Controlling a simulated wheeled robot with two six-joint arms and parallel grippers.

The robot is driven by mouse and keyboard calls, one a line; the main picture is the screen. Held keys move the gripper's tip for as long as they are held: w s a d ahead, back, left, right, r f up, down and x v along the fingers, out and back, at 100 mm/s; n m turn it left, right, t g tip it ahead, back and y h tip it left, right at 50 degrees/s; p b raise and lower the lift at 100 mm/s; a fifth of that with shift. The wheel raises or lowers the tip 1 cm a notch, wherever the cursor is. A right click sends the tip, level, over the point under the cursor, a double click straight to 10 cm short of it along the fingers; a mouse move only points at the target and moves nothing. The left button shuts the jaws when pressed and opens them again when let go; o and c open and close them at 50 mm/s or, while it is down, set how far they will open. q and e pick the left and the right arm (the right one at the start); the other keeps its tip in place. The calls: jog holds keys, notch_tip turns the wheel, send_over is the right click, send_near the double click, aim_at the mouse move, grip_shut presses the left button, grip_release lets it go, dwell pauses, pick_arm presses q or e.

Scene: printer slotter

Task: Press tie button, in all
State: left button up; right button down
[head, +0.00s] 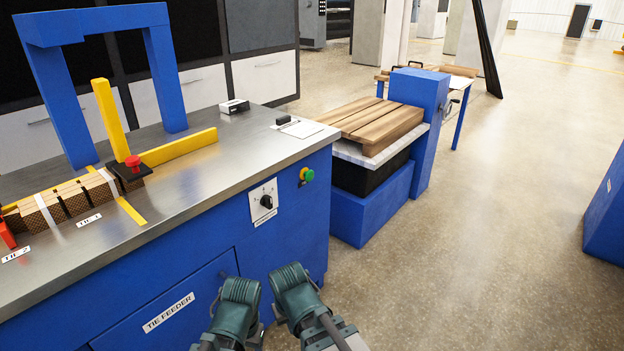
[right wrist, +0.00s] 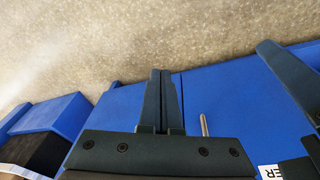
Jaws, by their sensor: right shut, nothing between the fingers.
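A red button (head: 133,160) on a dark base stands on the tie feeder's steel top (head: 215,175), beside a row of brown bundles (head: 65,200) with white bands. Labels "TIE 1" (head: 89,220) and "TIE 2" (head: 16,254) lie in front. A red part (head: 6,236) is cut off at the left edge. A green button (head: 307,174) and a black knob (head: 266,201) are on the blue front. My right gripper (right wrist: 161,72) is shut and empty in the right wrist view, over the floor and blue cabinet. Dark finger-like parts at that view's right edge may be my left gripper (right wrist: 290,78); its opening is unclear.
A blue arch (head: 100,30) and yellow guides (head: 180,147) stand on the top. A small box (head: 235,106) lies at its back. A blue stand with brown boards (head: 375,120) is beyond the feeder. The floor at right (head: 480,220) is clear.

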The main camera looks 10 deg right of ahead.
aim_at(309, 176)
jog(key=w+d+r+m+t+b, duration=0.1)
jog(key=w+d+r+m+t, duration=0.15)
jog(key=w, duration=0.45)
jog(key=w+d+r+m+t+b, duration=0.1)
jog(key=w+d+r+m+t, duration=0.1)
jog(key=w+d+t, duration=0.3)
jog(key=w+r+m+t+b, duration=0.1)
jog(key=w+r+m+t, duration=0.1)
jog(key=w, duration=0.6)
jog(key=w+d+r+m+t+h, duration=0.1)
jog(key=w+d+r+m+t, duration=0.1)
jog(key=d+r+t, duration=0.2)
jog(key=w+d+r+m+t+h+b, duration=0.1)
jog(key=w+d+r+m+t, duration=0.2)
jog(key=d+r, duration=0.4)
notch_tip(309, 176, up, 2)
jog(key=shift+d+r+t, duration=0.15)
jog(key=shift+d+t, duration=0.2)
jog(key=shift+d, duration=0.05)
jog(key=w+a, duration=0.5)
jog(key=w, duration=0.2)
jog(key=shift+a, duration=0.25)
jog(key=shift+w+a, duration=0.25)
jog(key=shift+w, duration=0.05)
